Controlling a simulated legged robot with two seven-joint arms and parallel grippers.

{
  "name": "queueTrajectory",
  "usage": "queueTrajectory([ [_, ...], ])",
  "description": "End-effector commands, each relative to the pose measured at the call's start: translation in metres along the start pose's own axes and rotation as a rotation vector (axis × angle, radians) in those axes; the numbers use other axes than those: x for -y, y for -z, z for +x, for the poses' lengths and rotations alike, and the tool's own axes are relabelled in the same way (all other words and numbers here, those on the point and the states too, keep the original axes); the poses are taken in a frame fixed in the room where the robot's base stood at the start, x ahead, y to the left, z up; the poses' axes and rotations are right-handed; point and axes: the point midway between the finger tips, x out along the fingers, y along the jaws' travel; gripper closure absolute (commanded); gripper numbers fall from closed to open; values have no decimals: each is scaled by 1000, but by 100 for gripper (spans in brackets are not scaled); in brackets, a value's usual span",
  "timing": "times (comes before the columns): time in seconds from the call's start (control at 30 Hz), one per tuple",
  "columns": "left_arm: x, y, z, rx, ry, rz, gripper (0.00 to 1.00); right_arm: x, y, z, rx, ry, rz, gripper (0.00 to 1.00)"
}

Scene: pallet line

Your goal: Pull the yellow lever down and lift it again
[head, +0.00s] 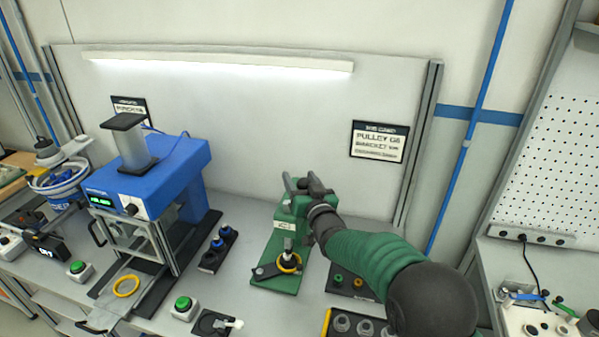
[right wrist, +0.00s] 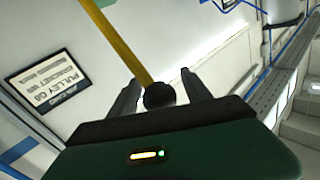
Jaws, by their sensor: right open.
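The yellow lever (right wrist: 118,38) shows in the right wrist view as a straight bar ending in a round black knob (right wrist: 159,95). My right gripper (right wrist: 160,90) is open, with one finger on each side of the knob and a gap to both. In the head view my right gripper (head: 300,185) is at the top of the green press (head: 272,262) and hides the lever there. A yellow ring (head: 289,263) sits at the press's base, under its spindle. My left gripper is not in view.
A tray of grey parts (head: 355,325) is near the front. A sign (head: 379,142) hangs behind.

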Motion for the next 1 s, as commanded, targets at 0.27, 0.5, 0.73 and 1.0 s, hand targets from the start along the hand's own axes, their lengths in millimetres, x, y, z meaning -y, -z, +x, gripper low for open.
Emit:
queueTrajectory([
  [0.27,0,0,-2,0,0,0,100,0,-1,7,1,0,0,43],
  [0.5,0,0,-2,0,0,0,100,0,-1,7,1,-1,0,67],
  [0.73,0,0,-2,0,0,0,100,-1,-1,7,1,-1,0,97],
  [1.0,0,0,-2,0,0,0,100,-1,-1,7,1,-1,-1,100],
])
